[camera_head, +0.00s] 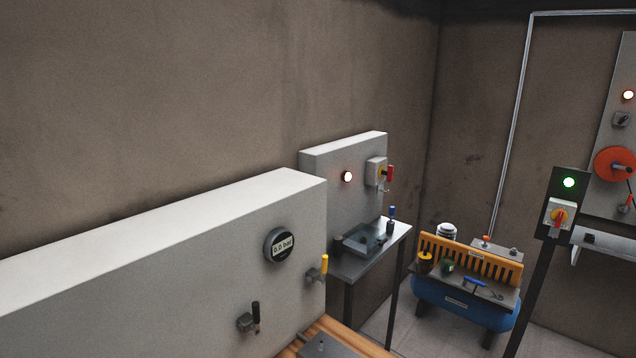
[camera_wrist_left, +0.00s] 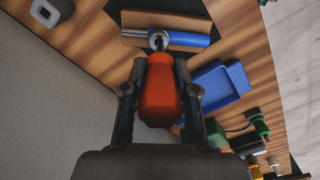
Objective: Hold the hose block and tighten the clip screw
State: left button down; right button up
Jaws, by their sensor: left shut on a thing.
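In the left wrist view my left gripper (camera_wrist_left: 158,85) is shut on the orange-red handle (camera_wrist_left: 159,95) of a tool, which looks like a screwdriver. Beyond the handle's far end is a small metal ring, likely the clip (camera_wrist_left: 158,41), beside a blue hose (camera_wrist_left: 188,39). The hose lies along a brown block (camera_wrist_left: 135,42) on a dark patch of the wooden bench. I cannot tell whether the tool's tip touches the clip screw; the handle hides part of it. Neither gripper shows in the head view. My right gripper is not in view.
A blue tray (camera_wrist_left: 224,88) and a green tool (camera_wrist_left: 260,126) lie on the bench (camera_wrist_left: 100,50). The head view shows a grey panel (camera_head: 180,270) with a gauge (camera_head: 279,245) reading 0.0 bar, a black-handled valve (camera_head: 250,317), a yellow-handled valve (camera_head: 319,270) and a blue compressor (camera_head: 455,305).

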pick_arm(q)
jog(key=shift+d+r, duration=0.15)
jog(key=shift+r, duration=0.45)
jog(key=shift+a+r+p, duration=0.4)
jog(key=shift+r+p, duration=0.2)
jog(key=shift+p, duration=0.05)
jog(key=shift+r+p, duration=0.35)
jog(key=shift+r, duration=0.35)
jog(key=shift+d+r, duration=0.2)
jog(key=shift+r, duration=0.3)
jog(key=shift+r+p, duration=0.7)
jog(key=shift+r, duration=0.2)
jog(key=shift+a+r+p, duration=0.15)
jog(key=shift+r+p, duration=0.3)
jog(key=shift+r, duration=0.45)
jog(key=shift+r+p, duration=0.6)
jog(key=shift+r, duration=0.75)
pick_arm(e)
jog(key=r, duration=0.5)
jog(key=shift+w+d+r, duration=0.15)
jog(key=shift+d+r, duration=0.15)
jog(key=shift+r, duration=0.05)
